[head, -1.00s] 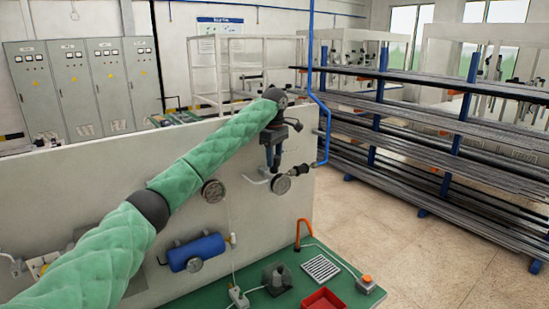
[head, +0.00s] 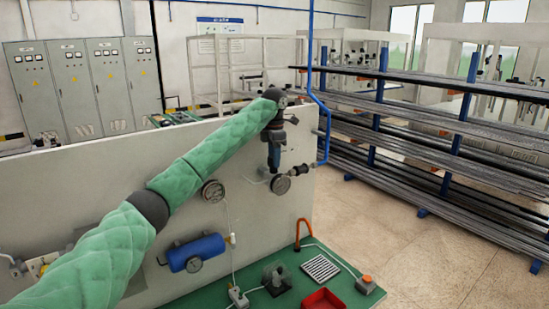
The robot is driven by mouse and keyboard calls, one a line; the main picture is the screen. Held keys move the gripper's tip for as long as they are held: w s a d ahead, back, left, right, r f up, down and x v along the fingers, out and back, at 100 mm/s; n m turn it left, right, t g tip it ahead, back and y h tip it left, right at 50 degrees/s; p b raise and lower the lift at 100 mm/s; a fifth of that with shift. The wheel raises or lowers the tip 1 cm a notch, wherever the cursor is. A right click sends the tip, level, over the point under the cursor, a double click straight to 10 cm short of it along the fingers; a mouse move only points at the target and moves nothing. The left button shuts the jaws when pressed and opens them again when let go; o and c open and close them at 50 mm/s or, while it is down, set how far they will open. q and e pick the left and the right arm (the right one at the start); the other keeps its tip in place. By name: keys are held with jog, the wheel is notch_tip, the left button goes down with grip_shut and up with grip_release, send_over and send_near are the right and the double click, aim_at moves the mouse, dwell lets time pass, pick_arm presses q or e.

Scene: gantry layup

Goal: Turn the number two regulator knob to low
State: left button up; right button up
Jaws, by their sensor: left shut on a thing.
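My left arm, in a green padded sleeve, reaches across the pale panel (head: 245,230) from the lower left. My left gripper (head: 273,168) points down at the panel's right part. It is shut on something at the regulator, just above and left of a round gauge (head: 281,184). The held part, likely a regulator knob, is hidden by the fingers, and I cannot read its number or setting. A second round gauge (head: 213,191) sits further left on the panel, below my arm. My right gripper is not in view.
A blue cylinder (head: 197,253) with a gauge is on the lower panel. A blue pipe and dark fitting (head: 299,169) are right of the gripper. The green bench (head: 262,298) holds a red tray (head: 323,300), a grille (head: 320,268) and an orange-button box (head: 366,284). Pipe racks stand right.

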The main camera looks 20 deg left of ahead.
pick_arm(q)
jog(key=n, duration=0.2)
jog(key=shift+f+n, duration=0.2)
jog(key=shift+n, duration=0.4)
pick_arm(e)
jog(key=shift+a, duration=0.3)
pick_arm(q)
jog(key=o, duration=1)
jog(key=shift+a, duration=0.15)
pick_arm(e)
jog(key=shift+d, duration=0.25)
pick_arm(q)
jog(key=shift+r, duration=0.15)
